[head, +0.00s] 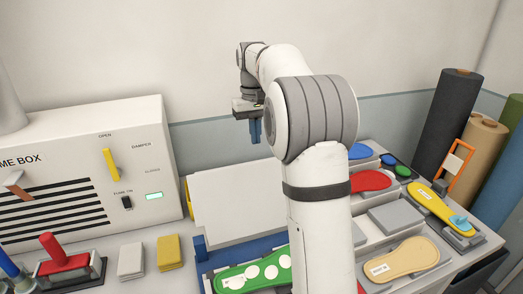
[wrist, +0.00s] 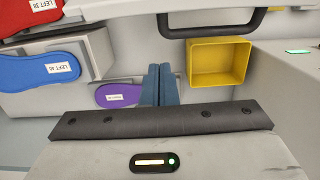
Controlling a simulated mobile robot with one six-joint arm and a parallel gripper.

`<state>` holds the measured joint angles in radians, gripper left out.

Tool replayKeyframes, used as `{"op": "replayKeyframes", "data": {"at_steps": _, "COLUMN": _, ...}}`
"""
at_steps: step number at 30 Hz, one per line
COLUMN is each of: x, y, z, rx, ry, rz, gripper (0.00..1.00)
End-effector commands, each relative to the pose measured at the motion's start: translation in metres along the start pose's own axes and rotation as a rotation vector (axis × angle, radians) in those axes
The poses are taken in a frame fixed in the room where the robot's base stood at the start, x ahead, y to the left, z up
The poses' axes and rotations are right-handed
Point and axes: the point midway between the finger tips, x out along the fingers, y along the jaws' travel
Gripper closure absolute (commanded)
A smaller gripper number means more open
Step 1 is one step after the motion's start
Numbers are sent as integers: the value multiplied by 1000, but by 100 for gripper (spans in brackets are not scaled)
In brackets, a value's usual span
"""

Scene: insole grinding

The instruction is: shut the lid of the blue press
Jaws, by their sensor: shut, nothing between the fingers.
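The blue press (head: 272,250) stands at front centre in the head view, partly hidden by my arm. A pale flat panel (head: 235,200), apparently its lid, stands raised and tilted at its back. A green insole (head: 250,275) with white round patches lies at the front of the press. My gripper (head: 255,131) has blue fingers, shut and empty, pointing down above and behind the panel's upper edge. The shut fingers show in the wrist view (wrist: 161,84). I cannot tell there whether they touch anything.
A white control box (head: 85,170) stands left. Trays with red (head: 370,181), yellow (head: 441,207) and tan insoles (head: 396,257) lie right, with rolls (head: 447,120) behind. The wrist view shows a yellow bin (wrist: 219,63), a black handle (wrist: 215,32) and a purple insole (wrist: 118,95) near the fingers.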

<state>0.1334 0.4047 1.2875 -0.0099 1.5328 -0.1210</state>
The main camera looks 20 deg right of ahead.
Motion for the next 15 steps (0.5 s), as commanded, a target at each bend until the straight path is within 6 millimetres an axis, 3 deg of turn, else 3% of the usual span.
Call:
{"op": "replayKeyframes", "data": {"at_steps": 6, "x": 47, "y": -3, "z": 0, "rx": -6, "ry": -3, "rz": 0, "gripper": 100}}
{"op": "replayKeyframes", "data": {"at_steps": 15, "x": 34, "y": -4, "z": 33, "rx": -9, "ry": 3, "rz": 1, "gripper": 100}}
